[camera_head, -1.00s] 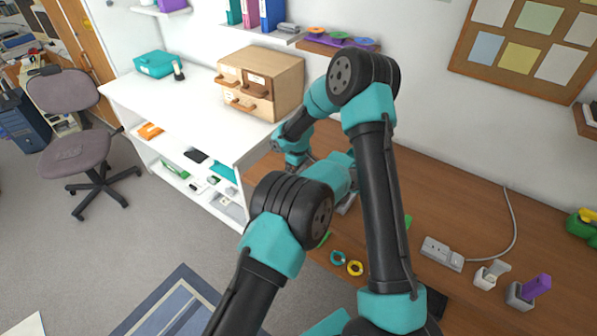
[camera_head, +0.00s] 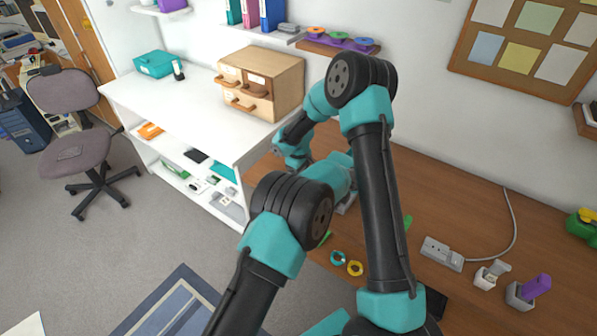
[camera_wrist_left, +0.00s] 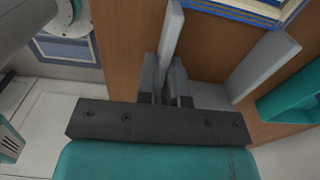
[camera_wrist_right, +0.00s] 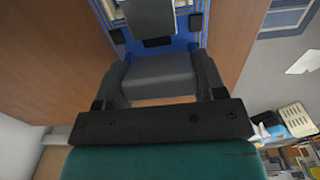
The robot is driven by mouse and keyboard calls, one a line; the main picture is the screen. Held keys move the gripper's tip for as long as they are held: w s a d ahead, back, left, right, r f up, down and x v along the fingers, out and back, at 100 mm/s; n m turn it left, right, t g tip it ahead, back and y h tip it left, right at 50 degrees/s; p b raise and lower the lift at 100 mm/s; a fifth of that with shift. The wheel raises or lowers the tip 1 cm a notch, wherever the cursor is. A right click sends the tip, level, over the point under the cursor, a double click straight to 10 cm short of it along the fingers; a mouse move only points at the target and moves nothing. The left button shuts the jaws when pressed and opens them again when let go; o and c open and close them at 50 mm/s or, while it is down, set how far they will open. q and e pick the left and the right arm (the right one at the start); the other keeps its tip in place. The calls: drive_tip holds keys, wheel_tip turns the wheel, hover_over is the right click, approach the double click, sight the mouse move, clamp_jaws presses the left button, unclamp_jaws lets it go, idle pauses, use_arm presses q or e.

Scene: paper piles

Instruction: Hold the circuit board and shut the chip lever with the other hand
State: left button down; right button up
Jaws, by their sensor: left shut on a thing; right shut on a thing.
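In the right wrist view, a blue circuit board (camera_wrist_right: 191,38) with gold edging and black corner pieces lies ahead of my right gripper (camera_wrist_right: 160,78). A grey plate (camera_wrist_right: 152,17) covers part of it; I cannot tell whether this is the chip lever. My right fingers are apart, shut on a wide dark grey block at the board's near side. In the left wrist view, a corner of the board (camera_wrist_left: 245,12) shows at the top. My left gripper (camera_wrist_left: 167,82) is shut on a light grey upright plate (camera_wrist_left: 171,40). In the head view, my arms hide the board.
In the head view, two rings (camera_head: 355,268), a socket strip (camera_head: 441,254) with a cable and two small holders (camera_head: 521,294) lie on the wooden desk (camera_head: 455,205). A white shelf unit (camera_head: 165,112) with a wooden drawer box (camera_head: 285,75) stands at the left. A corkboard hangs behind.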

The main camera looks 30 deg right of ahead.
drive_tip(key=shift+s, duration=0.1)
drive_tip(key=shift+s+d+f+t+y, duration=0.15)
drive_tip(key=shift+t+y, duration=0.15)
drive_tip(key=shift+t, duration=0.4)
drive_tip(key=shift+s+d+t+y, duration=0.15)
drive_tip(key=shift+t+y, duration=0.15)
drive_tip(key=shift+t, duration=0.4)
drive_tip(key=shift+a, duration=0.15)
drive_tip(key=o, duration=0.9)
wheel_tip(320, 180, up, 10)
